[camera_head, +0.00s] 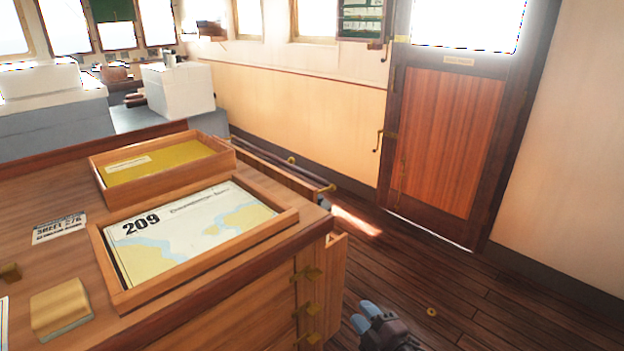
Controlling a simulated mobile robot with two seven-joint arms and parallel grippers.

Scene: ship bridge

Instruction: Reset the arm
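My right gripper (365,317) shows at the bottom of the head view, right of the chart table's corner and over the dark plank floor. Its two pale blue fingertips lie side by side with no clear gap between them. Nothing shows held in it. It is apart from the table and the door. Most of the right arm is cut off by the lower edge. My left gripper is out of the picture.
The wooden chart table (262,271) fills the lower left. It bears a framed chart (190,229), a tray with a yellow chart (160,167) and a sponge-like block (60,308). An open drawer (335,285) juts right. A wooden door (447,140) stands behind; floor between is mostly free.

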